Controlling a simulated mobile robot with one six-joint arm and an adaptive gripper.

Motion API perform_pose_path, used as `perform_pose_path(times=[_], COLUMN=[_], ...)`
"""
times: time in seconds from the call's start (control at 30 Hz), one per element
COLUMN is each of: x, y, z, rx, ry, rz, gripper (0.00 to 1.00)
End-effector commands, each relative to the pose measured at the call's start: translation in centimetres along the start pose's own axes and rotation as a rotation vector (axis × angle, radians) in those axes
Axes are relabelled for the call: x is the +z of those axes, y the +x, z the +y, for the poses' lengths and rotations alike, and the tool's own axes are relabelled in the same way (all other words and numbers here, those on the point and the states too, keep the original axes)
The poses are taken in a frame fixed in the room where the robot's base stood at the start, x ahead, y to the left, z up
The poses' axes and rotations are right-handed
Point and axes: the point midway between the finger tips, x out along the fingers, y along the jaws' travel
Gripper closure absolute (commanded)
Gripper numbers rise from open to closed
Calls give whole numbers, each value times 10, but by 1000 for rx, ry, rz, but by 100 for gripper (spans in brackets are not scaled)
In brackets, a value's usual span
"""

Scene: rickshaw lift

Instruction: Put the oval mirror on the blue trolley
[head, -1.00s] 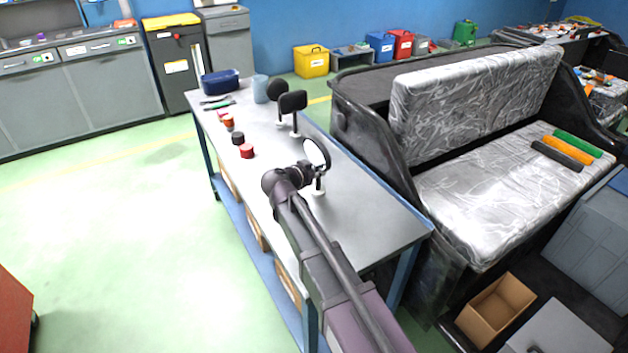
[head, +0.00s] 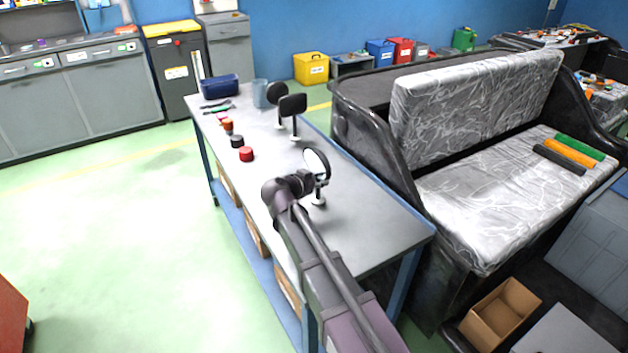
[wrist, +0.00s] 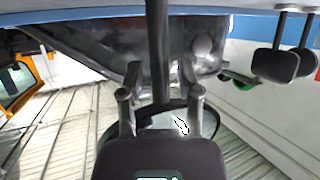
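The oval mirror (head: 317,163) stands upright on a thin stem with a small white base, on the grey-topped bench. My gripper (head: 308,182) is at the near left side of the mirror. In the wrist view the fingers of my gripper (wrist: 160,72) lie either side of the dark stem, with a small gap showing on each side. The bench (head: 375,215) has a blue frame and lower shelf; I cannot tell whether it is the blue trolley.
Two black-backed mirrors (head: 292,104) stand farther along the bench, with red and black caps (head: 246,154), a blue bin (head: 220,86) and a cup (head: 260,93). A rickshaw seat (head: 500,190) stands close on the right. Green floor is open on the left.

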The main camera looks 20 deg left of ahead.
Motion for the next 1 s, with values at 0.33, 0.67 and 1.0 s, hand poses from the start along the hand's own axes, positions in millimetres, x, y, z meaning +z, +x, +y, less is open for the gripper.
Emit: perform_pose_path(times=[0.33,0.67,1.0], x=[0,-4,-5], y=[0,-14,-68], z=[0,1,1], rx=[0,0,-3], ry=[0,-1,-1], rz=[0,0,0], gripper=[46,46,46])
